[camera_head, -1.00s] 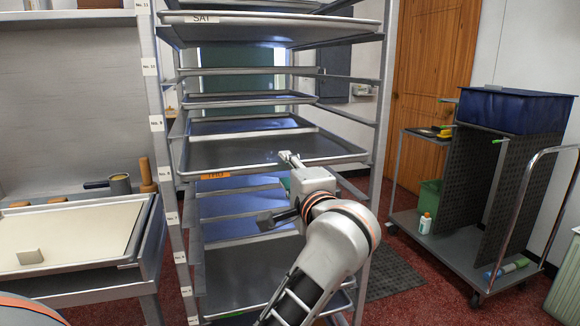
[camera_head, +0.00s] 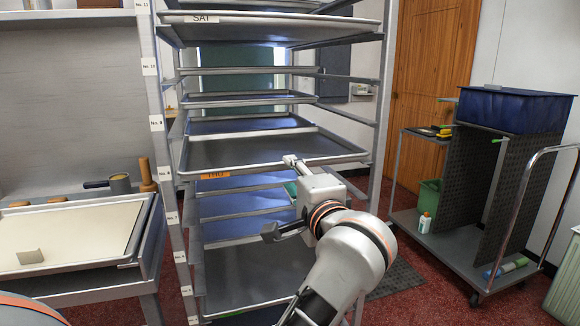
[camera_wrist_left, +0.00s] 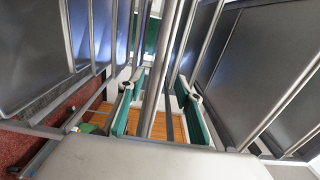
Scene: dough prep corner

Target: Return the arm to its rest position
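My left gripper (camera_head: 281,197) is in front of the tall metal tray rack (camera_head: 160,150), its fingers pointing at the rack. The other finger is lower, in front of the lower trays. My right gripper is not in view.
A counter tray (camera_head: 70,228) with a small upright card (camera_head: 30,257) is at left. A cart (camera_head: 450,247) carrying a blue bin (camera_head: 515,108) stands at right. Red floor with a dark mat (camera_head: 395,278) lies between rack and cart.

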